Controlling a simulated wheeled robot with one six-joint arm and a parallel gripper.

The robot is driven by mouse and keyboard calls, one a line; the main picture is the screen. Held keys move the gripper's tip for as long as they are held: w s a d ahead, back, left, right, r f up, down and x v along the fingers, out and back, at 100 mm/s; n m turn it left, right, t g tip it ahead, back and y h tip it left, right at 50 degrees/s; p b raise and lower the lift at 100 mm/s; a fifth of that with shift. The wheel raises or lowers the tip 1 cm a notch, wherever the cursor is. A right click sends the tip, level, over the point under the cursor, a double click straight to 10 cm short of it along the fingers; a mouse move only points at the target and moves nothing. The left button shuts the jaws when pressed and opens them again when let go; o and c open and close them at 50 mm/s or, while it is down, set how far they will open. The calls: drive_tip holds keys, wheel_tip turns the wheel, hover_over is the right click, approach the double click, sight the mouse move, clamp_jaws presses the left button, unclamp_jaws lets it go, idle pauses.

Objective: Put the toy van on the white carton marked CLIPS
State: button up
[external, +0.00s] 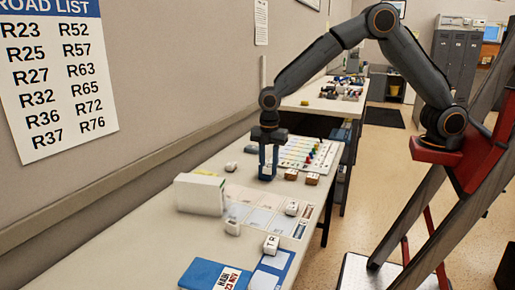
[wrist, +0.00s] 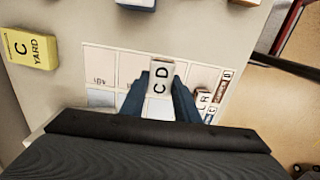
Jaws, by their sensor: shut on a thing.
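My gripper (external: 268,172) points down over the far part of the long table. In the wrist view my gripper (wrist: 160,92) is shut on a small white boxy piece with dark letters like "CD" (wrist: 161,78). I cannot tell from its shape whether this piece is the toy van. The piece is hard to make out in the external view. A white carton (external: 200,194) stands on the table near the wall, left of and nearer the camera than my gripper. No CLIPS marking is readable on it. Its top looks bare.
A pale sheet with printed boxes (external: 255,205) lies beside the carton. Small white lettered pieces (external: 271,244) stand on and near it. A yellow block marked "C YARD" (wrist: 32,48) is left in the wrist view. A board with coloured pegs (external: 305,153) and a blue folder (external: 212,275) lie on the table.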

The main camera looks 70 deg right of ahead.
drive_tip(key=w+a+r+b, duration=0.2)
drive_tip(key=w+a+r, duration=0.4)
drive_tip(key=w+a, duration=0.3)
drive_tip(key=b, duration=0.2)
approach(217, 179)
wheel_tip(217, 179, down, 6)
drive_tip(key=p, duration=0.2)
drive_tip(key=shift+s+p, duration=0.1)
drive_tip(key=shift+p, duration=0.25)
drive_tip(key=shift+f, duration=0.2)
drive_tip(key=o, duration=1)
drive_tip(key=shift+o, duration=0.2)
